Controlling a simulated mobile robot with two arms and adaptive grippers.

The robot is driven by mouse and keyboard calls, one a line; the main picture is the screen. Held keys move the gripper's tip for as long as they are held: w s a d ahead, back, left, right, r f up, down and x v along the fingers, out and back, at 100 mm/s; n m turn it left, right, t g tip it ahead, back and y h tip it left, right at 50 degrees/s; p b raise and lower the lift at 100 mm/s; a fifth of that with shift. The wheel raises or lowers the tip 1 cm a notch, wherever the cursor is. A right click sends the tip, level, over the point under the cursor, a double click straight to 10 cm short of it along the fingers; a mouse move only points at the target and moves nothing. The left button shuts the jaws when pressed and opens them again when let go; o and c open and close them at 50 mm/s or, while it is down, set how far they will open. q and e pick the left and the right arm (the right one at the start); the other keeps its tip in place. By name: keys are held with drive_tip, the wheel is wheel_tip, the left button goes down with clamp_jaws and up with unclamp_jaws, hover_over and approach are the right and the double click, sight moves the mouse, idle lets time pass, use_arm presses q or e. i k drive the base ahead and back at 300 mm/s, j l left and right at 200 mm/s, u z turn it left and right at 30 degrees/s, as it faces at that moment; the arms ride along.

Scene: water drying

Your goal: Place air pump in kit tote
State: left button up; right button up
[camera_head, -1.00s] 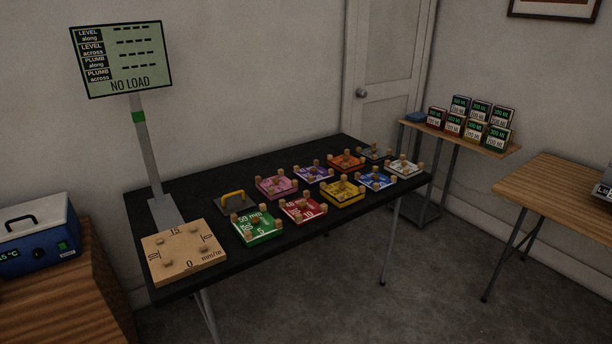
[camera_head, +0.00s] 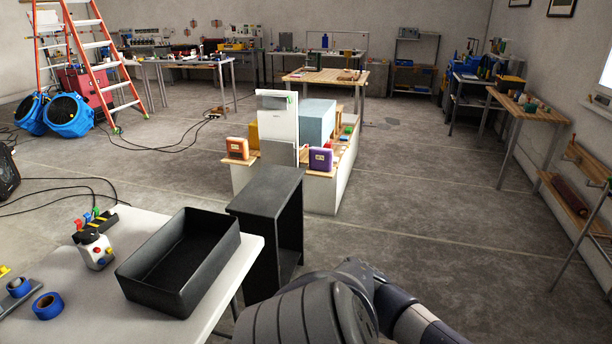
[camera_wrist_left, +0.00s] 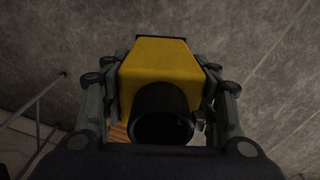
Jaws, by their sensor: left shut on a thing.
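A yellow body with a round black nozzle or port, which looks like the air pump (camera_wrist_left: 160,62), fills the middle of the left wrist view. My left gripper (camera_wrist_left: 162,82) is shut on it, with a finger against each side. Bare concrete floor shows behind it. A black, empty, open-topped tote (camera_head: 179,291), apparently the kit tote, sits on the white table (camera_head: 228,277) at lower left of the head view. My left gripper and the pump are outside the head view. My right gripper is in neither view.
A white device with coloured knobs (camera_head: 95,251) and blue tape (camera_head: 47,306) lie left of the tote. A dark cabinet (camera_head: 268,208) stands just behind the table. Part of my arm shows at bottom centre. Open floor lies to the right.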

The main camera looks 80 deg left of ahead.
sight(187, 269)
drive_tip(key=u, duration=1.55)
